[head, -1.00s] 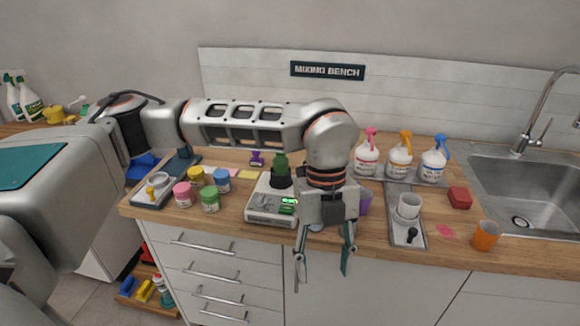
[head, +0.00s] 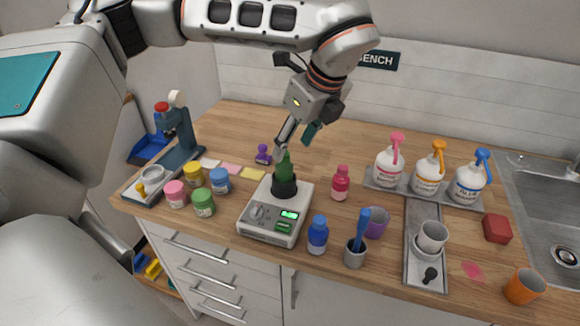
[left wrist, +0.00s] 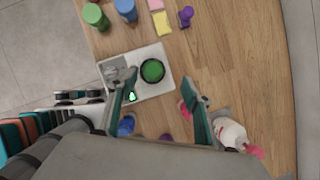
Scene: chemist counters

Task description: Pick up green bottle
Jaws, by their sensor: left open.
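The green bottle (head: 285,168) stands upright in a black round holder on the white scale (head: 262,222), its neck showing above the holder. My left gripper (head: 295,142) is open and empty just above the bottle, fingers pointing down; one finger overlaps the bottle's top in the head view. In the left wrist view the bottle (left wrist: 152,70) is seen from above as a green disc. It lies between the lines of the two open fingers (left wrist: 160,78), nearer the left finger. I cannot tell whether a finger touches it. My right gripper is not in view.
Several small jars (head: 203,202) stand left of the scale. A pink bottle (head: 340,184), a blue bottle (head: 318,236), a purple cup (head: 376,223) and a grey cup with a blue tool (head: 355,252) stand to the right.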

